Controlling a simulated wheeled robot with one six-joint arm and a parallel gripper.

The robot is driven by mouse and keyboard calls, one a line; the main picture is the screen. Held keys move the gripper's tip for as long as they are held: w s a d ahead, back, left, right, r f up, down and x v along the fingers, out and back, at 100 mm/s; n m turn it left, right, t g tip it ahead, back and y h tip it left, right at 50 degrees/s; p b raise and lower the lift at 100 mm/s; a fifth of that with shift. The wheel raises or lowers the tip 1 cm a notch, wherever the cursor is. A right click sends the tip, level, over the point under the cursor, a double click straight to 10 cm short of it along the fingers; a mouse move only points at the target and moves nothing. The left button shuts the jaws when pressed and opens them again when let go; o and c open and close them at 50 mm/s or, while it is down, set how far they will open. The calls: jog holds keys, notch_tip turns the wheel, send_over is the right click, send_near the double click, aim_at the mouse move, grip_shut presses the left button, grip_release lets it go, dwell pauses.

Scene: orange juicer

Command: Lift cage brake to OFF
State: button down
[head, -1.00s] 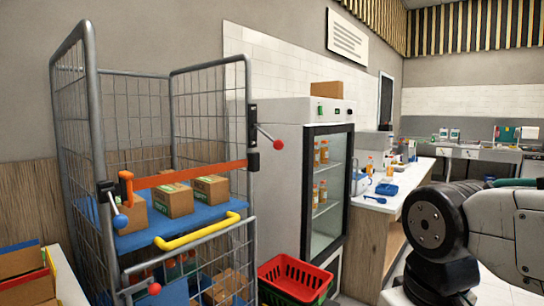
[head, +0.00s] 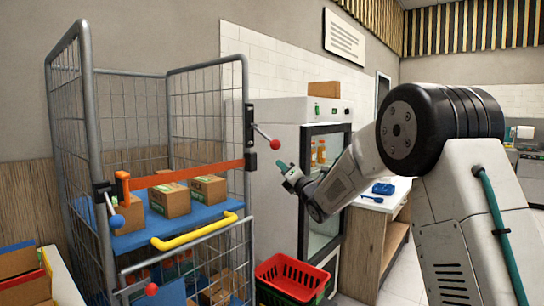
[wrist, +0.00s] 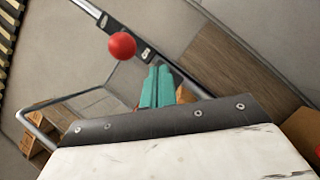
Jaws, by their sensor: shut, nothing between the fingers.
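The wire roll cage (head: 92,110) stands at the left. A lever with a red ball knob (head: 275,144) sticks out to the right from a black bracket on its right post, sloping down toward the ball. My gripper (head: 282,166), with teal fingers, is shut and empty just below the red ball in the picture. In the wrist view the fingers (wrist: 157,87) are side by side, and the red ball (wrist: 122,45) shows ahead and to their left. I see no contact. A blue-ball lever (head: 117,221) and another red ball (head: 151,289) are on the cage's left side. No OFF marking is readable.
An orange bar (head: 205,173) and a yellow handle (head: 195,231) cross the cage front. Cardboard boxes (head: 170,200) sit on its blue shelf. A glass-door fridge (head: 325,230) stands behind my arm. A red basket (head: 290,278) is low, right of the cage.

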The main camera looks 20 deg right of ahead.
aim_at(265, 136)
jog(key=f+n+y, duration=0.1)
jog(key=n+y, duration=0.2)
jog(key=n, duration=0.1)
jog(key=f+n+y, duration=0.2)
jog(key=n+y, duration=0.1)
jog(key=n, duration=0.1)
jog(key=f+n+g+y, duration=0.1)
jog(key=f+n+y, duration=0.1)
jog(key=n+y, duration=0.1)
jog(key=shift+a+n+y, duration=0.35)
jog(key=shift+n+y, duration=0.05)
jog(key=w+a+r, duration=0.2)
jog(key=w+r, duration=0.1)
jog(key=r, duration=0.5)
jog(key=shift+r, duration=0.35)
jog(key=shift+w, duration=0.1)
jog(key=shift+r, duration=0.1)
